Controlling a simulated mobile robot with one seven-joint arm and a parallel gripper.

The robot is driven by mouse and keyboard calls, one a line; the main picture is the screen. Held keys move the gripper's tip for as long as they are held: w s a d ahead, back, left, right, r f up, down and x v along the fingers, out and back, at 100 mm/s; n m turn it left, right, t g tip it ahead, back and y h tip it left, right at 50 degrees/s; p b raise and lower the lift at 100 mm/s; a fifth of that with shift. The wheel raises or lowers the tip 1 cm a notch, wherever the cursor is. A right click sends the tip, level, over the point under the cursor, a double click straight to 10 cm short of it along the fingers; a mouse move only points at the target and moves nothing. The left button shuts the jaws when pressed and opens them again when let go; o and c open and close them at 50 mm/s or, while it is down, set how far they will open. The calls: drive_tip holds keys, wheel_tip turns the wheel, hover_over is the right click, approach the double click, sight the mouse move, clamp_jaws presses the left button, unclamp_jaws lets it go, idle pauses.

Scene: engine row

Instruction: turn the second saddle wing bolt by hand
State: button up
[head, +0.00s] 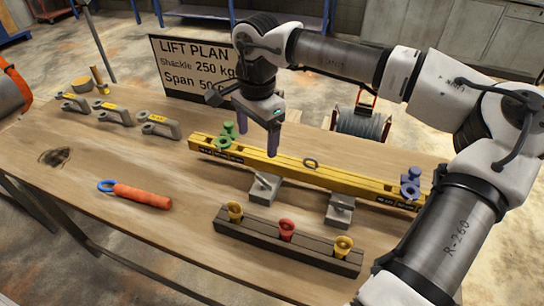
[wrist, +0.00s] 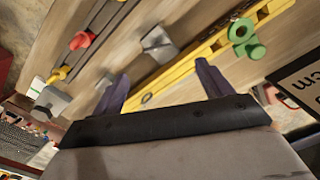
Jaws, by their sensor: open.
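A yellow beam (head: 300,168) lies across the table; it also shows in the wrist view (wrist: 188,62). A green saddle fitting (head: 226,138) sits at its left end and a blue one (head: 410,184) at its right end. Both carry knob-like tops; I cannot tell which is the second saddle wing bolt. The green fitting also shows at upper right in the wrist view (wrist: 245,38). My gripper (head: 258,142) hangs above the beam, right of the green fitting and well left of the blue one.
Two grey blocks with pins (head: 264,188) (head: 341,208) stand along the beam's front. A dark rack (head: 262,243) holds yellow and red cups. Grey shackles (head: 160,125), an orange-handled tool (head: 142,196) and a lift plan sign (head: 190,88) are at left and back. The front-left tabletop is clear.

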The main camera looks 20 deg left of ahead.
sight(264, 179)
drive_tip(key=f+p, duration=0.1)
drive_tip(key=f, duration=0.3)
drive_tip(key=f+p, duration=0.1)
drive_tip(key=f, duration=0.4)
drive_tip(key=d+f+p, duration=0.1)
drive_tip(key=f+p, duration=0.1)
drive_tip(key=f, duration=0.2)
drive_tip(key=shift+w+f, duration=0.3)
drive_tip(key=shift+f, duration=0.05)
drive_tip(key=c, duration=1)
